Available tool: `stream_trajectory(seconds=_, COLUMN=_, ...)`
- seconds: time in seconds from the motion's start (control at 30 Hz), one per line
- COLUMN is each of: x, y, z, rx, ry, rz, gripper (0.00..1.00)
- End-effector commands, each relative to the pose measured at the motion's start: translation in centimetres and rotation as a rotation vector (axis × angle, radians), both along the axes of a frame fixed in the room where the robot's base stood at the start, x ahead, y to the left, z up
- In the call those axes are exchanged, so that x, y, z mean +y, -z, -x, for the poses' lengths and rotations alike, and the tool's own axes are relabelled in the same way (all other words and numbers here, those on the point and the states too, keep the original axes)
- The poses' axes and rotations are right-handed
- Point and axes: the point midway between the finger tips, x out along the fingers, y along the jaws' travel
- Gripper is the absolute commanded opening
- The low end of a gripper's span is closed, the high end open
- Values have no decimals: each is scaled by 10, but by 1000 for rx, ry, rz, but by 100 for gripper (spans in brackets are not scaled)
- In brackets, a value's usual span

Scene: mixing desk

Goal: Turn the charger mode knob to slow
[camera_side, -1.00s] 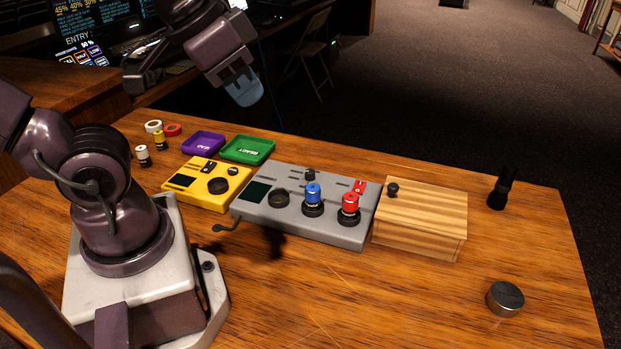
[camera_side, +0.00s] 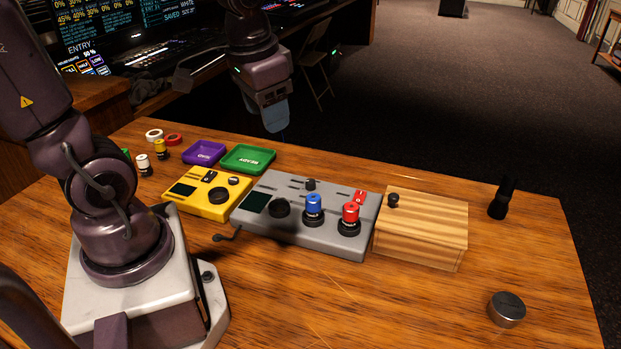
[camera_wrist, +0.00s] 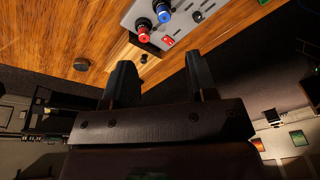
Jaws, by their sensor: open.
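A grey box (camera_side: 305,240) on the desk carries a blue cylinder (camera_side: 313,203) and a red cylinder (camera_side: 350,212), both upright in round black sockets. It has a small black knob (camera_side: 310,184) at its back edge and a dark screen. A yellow box (camera_side: 207,204) to its left has a round black dial (camera_side: 215,195) and a small knob (camera_side: 234,181). Labels are too small to read, so I cannot tell which knob is the mode knob. My gripper (camera_side: 276,125) is raised behind the boxes, apart from them. Its fingers (camera_wrist: 162,78) are spread and empty in the wrist view.
A green tray (camera_side: 248,169) and a purple tray (camera_side: 204,161) lie behind the boxes. A wooden box (camera_side: 420,250) stands right of the grey box. The front desk area is bare.

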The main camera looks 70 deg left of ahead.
Motion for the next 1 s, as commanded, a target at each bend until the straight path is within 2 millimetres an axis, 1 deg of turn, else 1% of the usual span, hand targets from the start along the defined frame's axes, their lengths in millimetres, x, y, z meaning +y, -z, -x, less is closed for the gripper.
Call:
stream_trajectory(seconds=0.03, x=12, y=10, z=-11, rx=55, ry=4, rz=-1, gripper=52)
stream_trajectory(seconds=0.17, x=41, y=36, z=-36, rx=168, ry=79, rz=7, gripper=52)
stream_trajectory(seconds=0.3, x=73, y=70, z=-62, rx=255, ry=210, rz=52, gripper=52)
stream_trajectory(seconds=0.5, x=114, y=121, z=-95, rx=286, ry=455, rz=140, gripper=52)
stream_trajectory(seconds=0.6, x=129, y=139, z=-111, rx=266, ry=594, rz=163, gripper=52)
stream_trajectory(seconds=0.67, x=136, y=146, z=-123, rx=246, ry=695, rz=158, gripper=52)
stream_trajectory(seconds=0.7, x=139, y=146, z=-132, rx=235, ry=767, rz=143, gripper=52)
stream_trajectory(seconds=0.77, x=143, y=138, z=-141, rx=223, ry=856, rz=103, gripper=52)
stream_trajectory(seconds=0.83, x=148, y=134, z=-143, rx=225, ry=923, rz=77, gripper=52)
stream_trajectory(seconds=1.0, x=147, y=139, z=-142, rx=233, ry=1001, rz=70, gripper=52)
